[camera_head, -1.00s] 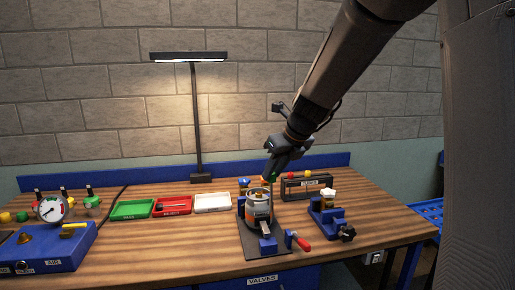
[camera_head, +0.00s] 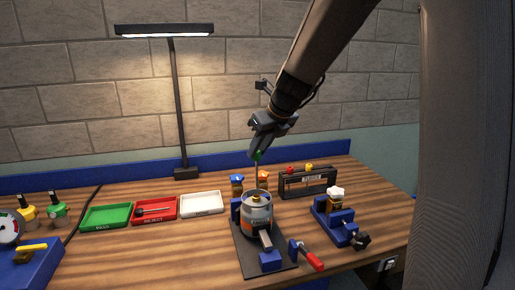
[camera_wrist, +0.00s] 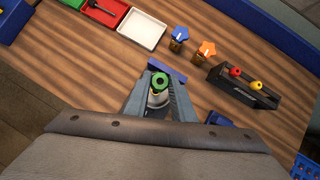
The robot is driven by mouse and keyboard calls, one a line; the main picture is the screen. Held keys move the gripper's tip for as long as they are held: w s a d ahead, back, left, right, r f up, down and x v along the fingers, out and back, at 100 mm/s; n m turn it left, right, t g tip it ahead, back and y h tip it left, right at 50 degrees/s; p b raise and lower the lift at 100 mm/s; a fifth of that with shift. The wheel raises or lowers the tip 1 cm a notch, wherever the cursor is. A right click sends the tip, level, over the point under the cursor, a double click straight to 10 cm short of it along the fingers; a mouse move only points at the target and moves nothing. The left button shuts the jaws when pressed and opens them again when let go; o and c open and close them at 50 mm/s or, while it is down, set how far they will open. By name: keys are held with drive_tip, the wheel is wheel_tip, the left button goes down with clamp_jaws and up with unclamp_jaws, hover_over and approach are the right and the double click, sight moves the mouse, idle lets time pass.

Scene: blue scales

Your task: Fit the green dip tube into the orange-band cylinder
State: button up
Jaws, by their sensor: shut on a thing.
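The orange-band cylinder (camera_head: 257,218) is a silver can with an open top, standing upright in a blue clamp on a dark plate. My gripper (camera_head: 258,151) is above it, shut on the green end of the dip tube (camera_head: 257,156). The thin tube hangs about upright from the jaws toward the can's mouth; I cannot tell whether its lower tip is inside. In the wrist view the green ring-shaped head (camera_wrist: 160,80) sits between the fingertips, and the can below is mostly hidden by it and the fingers.
A dark rack (camera_head: 308,184) with red and yellow tube heads stands right of the can. Blue and orange star-knobbed pieces (camera_head: 263,180) stand just behind it. A blue vise (camera_head: 337,225) is at right; green, red and white trays (camera_head: 201,204) are at left.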

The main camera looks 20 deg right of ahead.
sight(257, 180)
drive_tip(key=shift+r, duration=0.1)
drive_tip(key=shift+f+b, duration=2.85)
drive_tip(key=shift+f, duration=2.35)
drive_tip(key=shift+f, duration=0.1)
drive_tip(key=o, duration=1.1)
drive_tip(key=v, duration=0.8)
drive_tip(key=shift+f, duration=0.1)
